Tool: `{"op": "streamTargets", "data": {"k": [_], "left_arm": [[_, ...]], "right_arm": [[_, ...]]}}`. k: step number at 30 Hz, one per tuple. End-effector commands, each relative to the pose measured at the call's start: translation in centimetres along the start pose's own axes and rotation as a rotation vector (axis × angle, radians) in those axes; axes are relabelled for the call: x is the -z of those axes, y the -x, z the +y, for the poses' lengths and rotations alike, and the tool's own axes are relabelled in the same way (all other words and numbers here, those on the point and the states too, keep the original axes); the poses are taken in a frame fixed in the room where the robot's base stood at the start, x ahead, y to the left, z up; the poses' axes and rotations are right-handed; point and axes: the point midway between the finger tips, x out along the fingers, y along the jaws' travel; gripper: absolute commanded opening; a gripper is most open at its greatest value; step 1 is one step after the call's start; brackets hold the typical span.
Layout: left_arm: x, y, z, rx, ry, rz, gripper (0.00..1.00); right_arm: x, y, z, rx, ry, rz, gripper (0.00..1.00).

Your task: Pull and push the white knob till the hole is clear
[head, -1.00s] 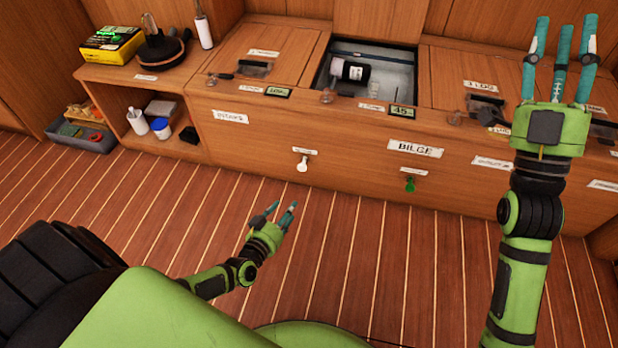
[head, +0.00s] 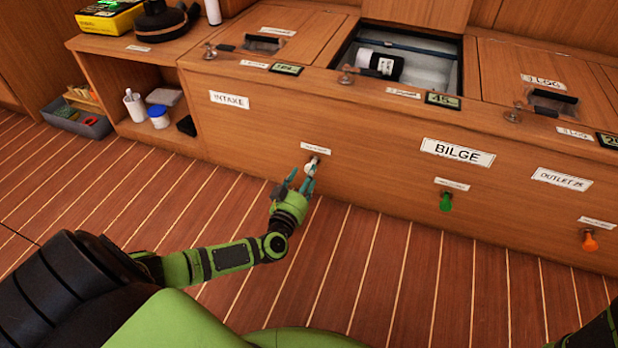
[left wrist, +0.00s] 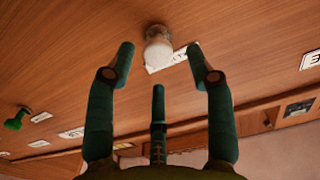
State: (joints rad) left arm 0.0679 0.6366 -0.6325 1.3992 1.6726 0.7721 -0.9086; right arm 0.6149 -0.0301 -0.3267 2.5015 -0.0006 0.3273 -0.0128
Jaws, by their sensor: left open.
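The white knob (head: 309,168) sticks out of the wooden front panel, under a small label. My left gripper (head: 302,181) is right in front of it, fingers open and pointing at it, partly covering it. In the left wrist view the white knob (left wrist: 158,47) lies beyond and between the open fingertips (left wrist: 162,62), with no finger seen closed on it. An open square hole (head: 410,68) in the bench top holds a dark bottle with a white label (head: 378,65). My right gripper is out of view.
An open shelf (head: 150,128) with cups stands at left. The striped floor in front is clear.

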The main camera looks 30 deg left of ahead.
Motion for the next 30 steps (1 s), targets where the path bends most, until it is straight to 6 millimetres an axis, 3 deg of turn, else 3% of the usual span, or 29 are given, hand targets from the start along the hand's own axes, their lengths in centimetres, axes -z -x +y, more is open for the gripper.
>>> {"op": "streamTargets", "data": {"k": [6,15,16,19,20,30], "left_arm": [[-0.3,-2.3,0.0,0.000,-0.002,0.000,0.54],[-0.1,-2.6,0.0,0.000,-0.001,-0.002,0.54],[-0.1,-2.5,0.0,0.000,-0.001,-0.002,0.46],[-0.1,-2.5,0.0,0.000,-0.001,-0.002,0.06],[0.0,-2.5,0.0,0.000,-0.001,-0.001,0.00],[0.3,-2.5,0.0,0.002,0.000,0.004,0.00]], "right_arm": [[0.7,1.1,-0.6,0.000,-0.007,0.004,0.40],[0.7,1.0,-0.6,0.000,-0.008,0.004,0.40],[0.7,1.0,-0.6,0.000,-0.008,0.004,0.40],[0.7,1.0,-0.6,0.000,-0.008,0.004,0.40],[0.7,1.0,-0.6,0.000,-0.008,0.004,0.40],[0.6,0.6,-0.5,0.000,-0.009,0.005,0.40]]}}
